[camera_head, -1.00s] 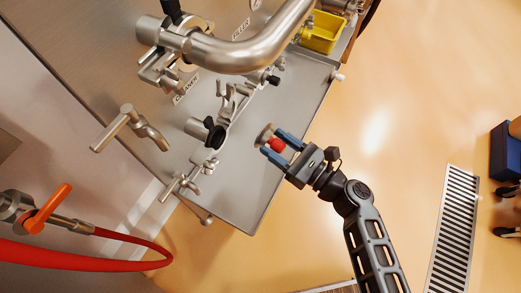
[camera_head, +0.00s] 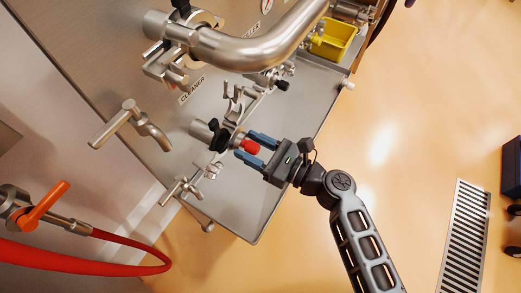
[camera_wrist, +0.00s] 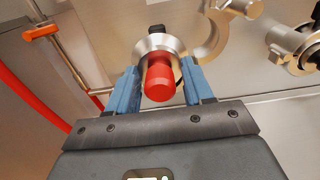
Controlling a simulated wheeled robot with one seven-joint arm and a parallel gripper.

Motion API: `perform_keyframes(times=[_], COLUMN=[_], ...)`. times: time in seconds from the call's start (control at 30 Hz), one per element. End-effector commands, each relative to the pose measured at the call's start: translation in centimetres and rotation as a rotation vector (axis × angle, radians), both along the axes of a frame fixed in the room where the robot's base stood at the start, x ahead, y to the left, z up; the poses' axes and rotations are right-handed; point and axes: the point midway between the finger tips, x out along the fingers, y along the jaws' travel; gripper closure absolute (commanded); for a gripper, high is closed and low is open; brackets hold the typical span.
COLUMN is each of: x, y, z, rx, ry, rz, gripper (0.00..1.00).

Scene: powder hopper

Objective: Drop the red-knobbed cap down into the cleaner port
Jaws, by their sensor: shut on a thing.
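The red-knobbed cap (camera_head: 246,145) is a metal disc with a red knob. In the wrist view the cap (camera_wrist: 159,74) sits between the two blue fingers, metal face away from me. My gripper (camera_head: 256,147) is shut on it; it also shows in the wrist view (camera_wrist: 160,85). The cleaner port (camera_head: 206,132) is a short metal pipe stub with a black knob, below the CLEANER label (camera_head: 191,90). The cap is right beside the port's right end in the head view. I cannot tell whether they touch, and the cap hides the port mouth in the wrist view.
An open hinged clamp (camera_head: 236,101) is just above the port. A metal T-handle (camera_head: 128,123) stands to its left and a small valve (camera_head: 183,190) below it. A large bent pipe (camera_head: 250,50) crosses above. A red hose (camera_head: 90,257) runs at lower left. Open floor lies to the right.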

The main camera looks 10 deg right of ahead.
Motion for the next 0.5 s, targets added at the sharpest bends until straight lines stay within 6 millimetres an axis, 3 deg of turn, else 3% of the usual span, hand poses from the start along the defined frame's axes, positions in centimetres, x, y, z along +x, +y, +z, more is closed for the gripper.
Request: perform_keyframes(times=[0.5], x=[2.6], y=[3.4], z=[-0.5], rx=[0.002], ry=[-0.003], rz=[0.002], gripper=[0.85])
